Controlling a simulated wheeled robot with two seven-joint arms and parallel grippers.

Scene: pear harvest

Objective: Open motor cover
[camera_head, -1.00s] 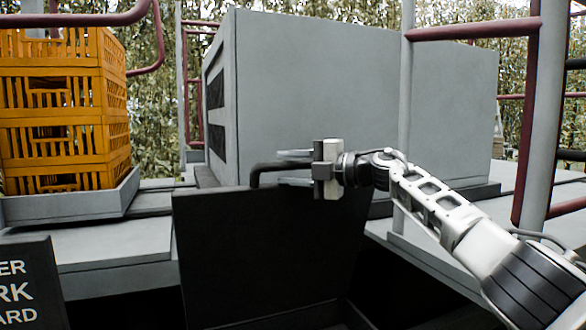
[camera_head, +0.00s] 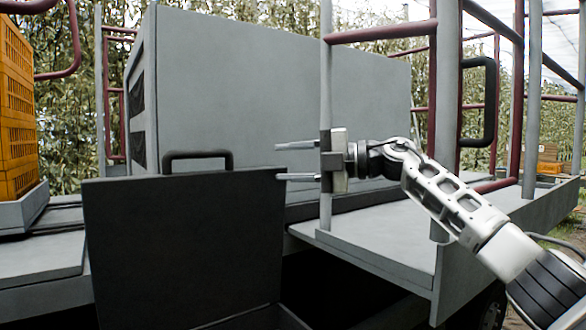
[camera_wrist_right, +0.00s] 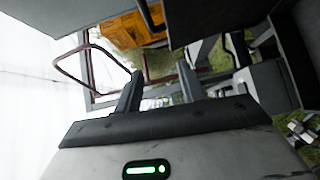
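The motor cover (camera_head: 185,240) is a dark panel that stands raised and nearly upright in the head view. A dark opening shows below and beside it. Its black handle (camera_head: 197,155) sticks up from the top edge. My right gripper (camera_head: 280,161) is to the right of the handle, with its two fingers pointing left, spread apart and empty. It is clear of the handle. In the right wrist view the fingers (camera_wrist_right: 158,95) are also apart with nothing between them. My left gripper is not in view.
A large grey box (camera_head: 280,90) stands behind the cover. Orange crates (camera_head: 16,120) are stacked at the left on a grey tray. A grey upright post (camera_head: 327,70) and dark red rails (camera_head: 380,32) stand close to my right gripper. Grey decking (camera_head: 375,255) lies at the right.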

